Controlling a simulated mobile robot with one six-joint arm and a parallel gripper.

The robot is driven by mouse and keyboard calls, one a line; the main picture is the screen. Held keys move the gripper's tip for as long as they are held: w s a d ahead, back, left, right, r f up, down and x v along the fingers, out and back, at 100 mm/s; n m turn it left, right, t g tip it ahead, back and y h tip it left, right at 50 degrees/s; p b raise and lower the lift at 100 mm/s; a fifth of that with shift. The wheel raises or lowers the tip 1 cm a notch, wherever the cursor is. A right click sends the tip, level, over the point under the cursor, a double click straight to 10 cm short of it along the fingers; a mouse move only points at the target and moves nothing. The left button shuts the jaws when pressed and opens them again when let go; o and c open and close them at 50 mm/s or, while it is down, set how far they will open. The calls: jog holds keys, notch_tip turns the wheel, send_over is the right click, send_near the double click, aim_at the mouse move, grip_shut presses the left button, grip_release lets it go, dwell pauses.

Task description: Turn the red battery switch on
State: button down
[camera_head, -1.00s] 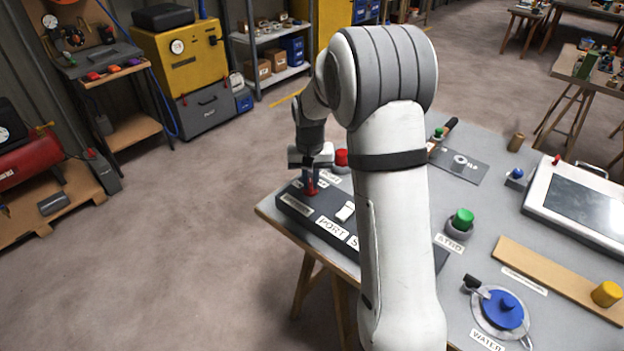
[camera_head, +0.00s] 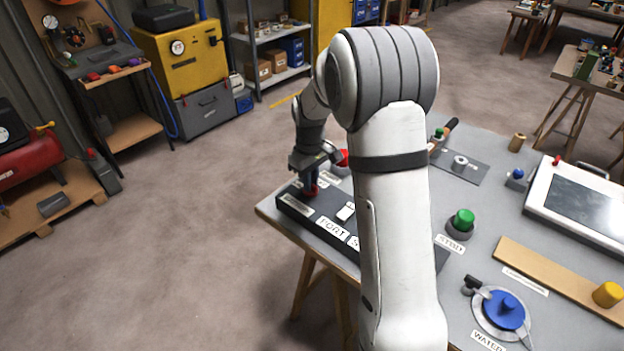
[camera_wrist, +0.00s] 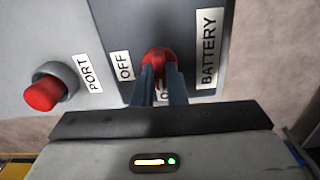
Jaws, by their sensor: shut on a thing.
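The red battery switch (camera_wrist: 156,55) stands on a dark panel (camera_wrist: 125,15) between an OFF label (camera_wrist: 122,66) and a BATTERY label (camera_wrist: 209,48). My gripper (camera_wrist: 160,78) is shut on the switch, one finger on either side. Another label, starting with O, is partly hidden between the fingers. In the head view, the switch (camera_head: 311,191) shows red below my gripper (camera_head: 310,178) at the table's left corner. My fingers cover part of the switch, so I cannot tell its exact setting.
A red button (camera_wrist: 44,93) marked PORT is close beside the panel. A green button (camera_head: 462,222), a blue WATER valve (camera_head: 503,309) and a framed screen (camera_head: 582,200) are further right.

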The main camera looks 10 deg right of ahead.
jog(key=shift+w+r+n, duration=0.1)
jog(key=shift+n, duration=0.2)
dwell(0.4)
jog(key=c, duration=1.5)
grip_release()
jog(key=shift+o, duration=0.2)
jog(key=shift+r, duration=3.85)
jog(key=shift+s+r, duration=0.25)
jog(key=shift+s, duration=0.1)
jog(key=s+r+m+t, duration=0.1)
jog(key=s+r+m, duration=0.1)
jog(key=s, duration=1.2)
jog(key=s+r+m+t+p, duration=0.1)
jog(key=s+m, duration=0.4)
jog(key=s, duration=0.8)
jog(key=shift+s+r+t, duration=0.3)
jog(key=shift+s+r, duration=0.05)
jog(key=shift+r, duration=0.45)
